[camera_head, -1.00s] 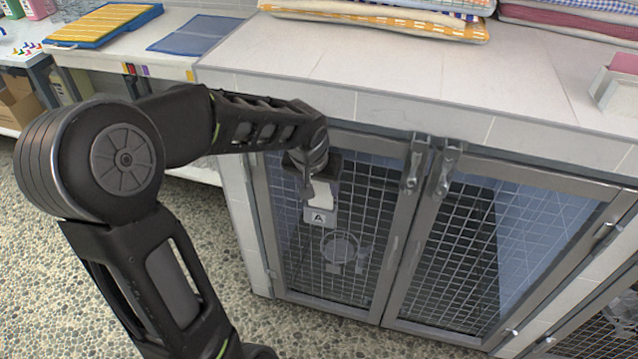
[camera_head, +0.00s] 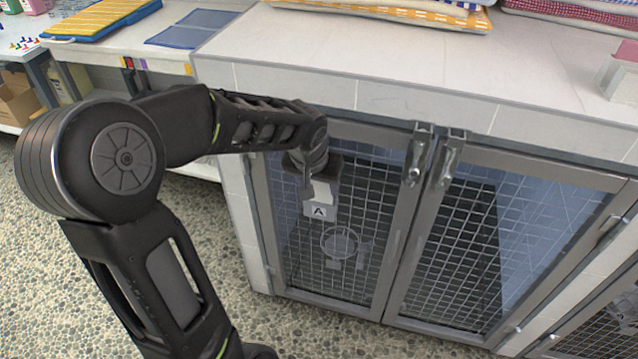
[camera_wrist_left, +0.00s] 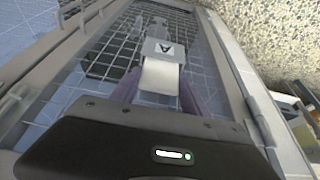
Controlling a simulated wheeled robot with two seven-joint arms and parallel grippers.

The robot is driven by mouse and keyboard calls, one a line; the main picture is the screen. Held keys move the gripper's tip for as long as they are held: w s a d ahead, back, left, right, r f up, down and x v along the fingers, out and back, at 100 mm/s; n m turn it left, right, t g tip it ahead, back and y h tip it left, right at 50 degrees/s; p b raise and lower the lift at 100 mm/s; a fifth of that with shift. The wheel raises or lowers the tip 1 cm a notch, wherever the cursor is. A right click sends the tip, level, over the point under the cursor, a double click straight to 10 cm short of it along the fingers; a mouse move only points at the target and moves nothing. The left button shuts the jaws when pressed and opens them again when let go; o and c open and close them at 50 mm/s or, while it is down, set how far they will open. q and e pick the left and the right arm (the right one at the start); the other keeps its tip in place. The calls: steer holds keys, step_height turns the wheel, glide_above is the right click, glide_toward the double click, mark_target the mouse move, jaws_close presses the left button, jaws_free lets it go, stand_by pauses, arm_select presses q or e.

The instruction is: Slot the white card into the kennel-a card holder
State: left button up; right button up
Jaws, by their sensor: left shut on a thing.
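The white card (camera_head: 322,192) is held in my left gripper (camera_head: 312,185), in front of the left kennel door. In the left wrist view the card (camera_wrist_left: 161,77) lies between the two fingers of my left gripper (camera_wrist_left: 158,88). The kennel-a card holder (camera_head: 319,212), marked with an A, is on the mesh of the left door. It also shows in the left wrist view (camera_wrist_left: 166,50), right at the card's far edge. The card's lower edge meets or overlaps the holder's top; I cannot tell whether it is inside. My right gripper is out of view.
The left kennel door (camera_head: 397,235) and right kennel door (camera_head: 473,270) are shut, with latches (camera_head: 418,155) at their tops. A tiled counter (camera_head: 400,55) overhangs them, with folded towels (camera_head: 390,14) on it. A round bowl or ring (camera_head: 340,243) shows below the holder.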

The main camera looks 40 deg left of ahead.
arm_select(q)
steer(key=shift+f+b, duration=0.6)
steer(key=shift+f, duration=0.1)
steer(key=o, duration=1.4)
steer(key=p+v, duration=0.1)
steer(key=v, duration=0.6)
steer(key=shift+s+r, duration=0.15)
steer(key=shift+r, duration=0.25)
